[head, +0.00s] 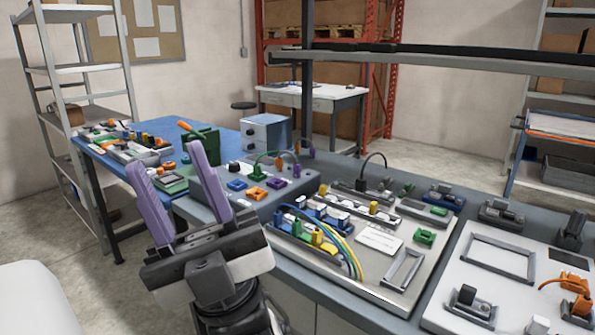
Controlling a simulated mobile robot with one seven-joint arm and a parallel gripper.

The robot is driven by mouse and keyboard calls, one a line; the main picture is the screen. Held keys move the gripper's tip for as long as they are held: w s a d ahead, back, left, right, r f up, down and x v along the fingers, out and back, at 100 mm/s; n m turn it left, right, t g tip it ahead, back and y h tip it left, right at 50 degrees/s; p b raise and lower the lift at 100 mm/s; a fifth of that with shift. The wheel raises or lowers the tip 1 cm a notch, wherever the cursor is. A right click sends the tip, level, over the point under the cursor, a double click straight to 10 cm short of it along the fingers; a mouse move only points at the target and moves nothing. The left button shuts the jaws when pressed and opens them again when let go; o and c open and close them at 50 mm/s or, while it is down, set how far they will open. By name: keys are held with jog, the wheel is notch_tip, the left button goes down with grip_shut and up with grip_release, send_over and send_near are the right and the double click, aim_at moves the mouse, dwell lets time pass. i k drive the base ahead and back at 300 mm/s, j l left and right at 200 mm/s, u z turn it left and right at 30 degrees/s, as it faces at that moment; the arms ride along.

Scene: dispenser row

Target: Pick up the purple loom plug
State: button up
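My gripper (168,160) is raised at the left of the bench, with its two purple fingers wide apart and nothing between them. On the grey sloped box (228,207) just right of the gripper, a small upright purple plug (297,171) stands near the green cable. A low purple piece (275,183) sits beside an orange one (256,192) and a blue one (237,184). I cannot tell for sure which purple part is the loom plug. The gripper is apart from all of them.
A pale board (375,302) on the bench carries connectors, a wire loom (347,250) and a grey frame (403,269). Another white panel (465,256) with an orange cable (560,283) lies at right. A blue table (100,160) with parts stands behind left. A shelf beam (430,61) crosses above.

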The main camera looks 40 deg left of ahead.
aim_at(296, 167)
jog(key=j, duration=0.7)
jog(key=i+j, duration=0.15)
jog(key=j, duration=1.2)
jog(key=i+j, duration=0.1)
jog(key=j, duration=0.55)
jog(key=u, duration=0.05)
